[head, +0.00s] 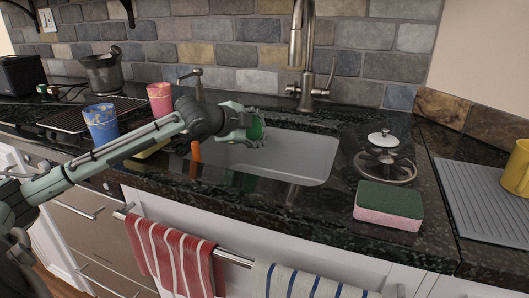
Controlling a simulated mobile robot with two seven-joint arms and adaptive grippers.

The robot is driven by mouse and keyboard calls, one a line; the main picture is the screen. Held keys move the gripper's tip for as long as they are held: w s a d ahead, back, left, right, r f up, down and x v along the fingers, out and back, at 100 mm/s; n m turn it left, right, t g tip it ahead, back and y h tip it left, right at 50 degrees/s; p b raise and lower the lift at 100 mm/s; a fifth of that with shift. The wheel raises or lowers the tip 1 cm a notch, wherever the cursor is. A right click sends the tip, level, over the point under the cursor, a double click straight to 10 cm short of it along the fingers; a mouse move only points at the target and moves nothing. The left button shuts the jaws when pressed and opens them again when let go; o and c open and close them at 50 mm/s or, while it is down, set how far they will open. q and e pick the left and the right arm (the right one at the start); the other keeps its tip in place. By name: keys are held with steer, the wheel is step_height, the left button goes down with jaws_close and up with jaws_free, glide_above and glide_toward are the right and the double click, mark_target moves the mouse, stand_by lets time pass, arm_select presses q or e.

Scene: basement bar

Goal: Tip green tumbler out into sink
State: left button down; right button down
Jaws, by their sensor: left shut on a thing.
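The green tumbler (257,130) shows in the head view at the end of my left arm, over the back left part of the sink (298,160). My left gripper (243,124) is shut on it and hides much of it. I cannot tell exactly how far the tumbler is tilted or whether anything is in it. The sink is a grey rectangular basin set in the dark counter, and its left part is partly behind my arm. My right gripper is not in view.
A tall faucet (308,50) rises behind the sink. Blue (101,124) and pink (160,99) cups stand left by a wire rack. A yellow mug (517,170) is at the far right.

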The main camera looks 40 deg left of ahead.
arm_select(q)
steer(key=shift+a+f+n+h, duration=0.1)
steer(key=shift+n+h, duration=0.2)
steer(key=shift+n, duration=0.1)
steer(key=shift+r+n+h, duration=0.6)
steer(key=shift+r, duration=0.05)
steer(key=shift+w+a+r+n+g+h, duration=0.1)
steer(key=shift+a+r+n+g+h, duration=0.2)
steer(key=shift+r+n+h, duration=0.25)
steer(key=w+a+r+n+h, duration=0.1)
steer(key=a+r+n+h, duration=0.3)
steer(key=r, duration=0.6)
steer(key=shift+a, duration=0.7)
